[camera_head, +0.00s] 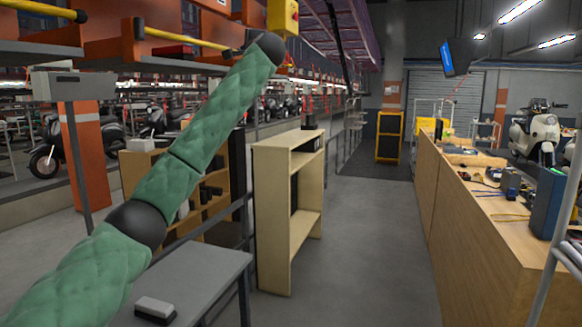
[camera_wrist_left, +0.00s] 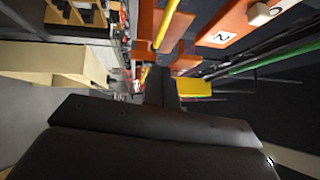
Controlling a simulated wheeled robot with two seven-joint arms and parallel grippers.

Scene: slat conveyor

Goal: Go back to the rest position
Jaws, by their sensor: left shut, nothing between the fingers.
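My left arm (camera_head: 185,160), in green quilted padding with black joints, comes in from the lower left of the head view and reaches up to the top middle. My right arm and gripper are in neither view.
A pale wooden shelf (camera_head: 284,215) and a grey table (camera_head: 215,272) with a small white-topped block (camera_head: 155,308) stand below the arm. Orange overhead structure (camera_head: 110,48) and a yellow box (camera_head: 283,17) are close to the raised arm. A long wooden counter (camera_head: 470,225) stands right; the grey aisle floor (camera_head: 375,240) is clear.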

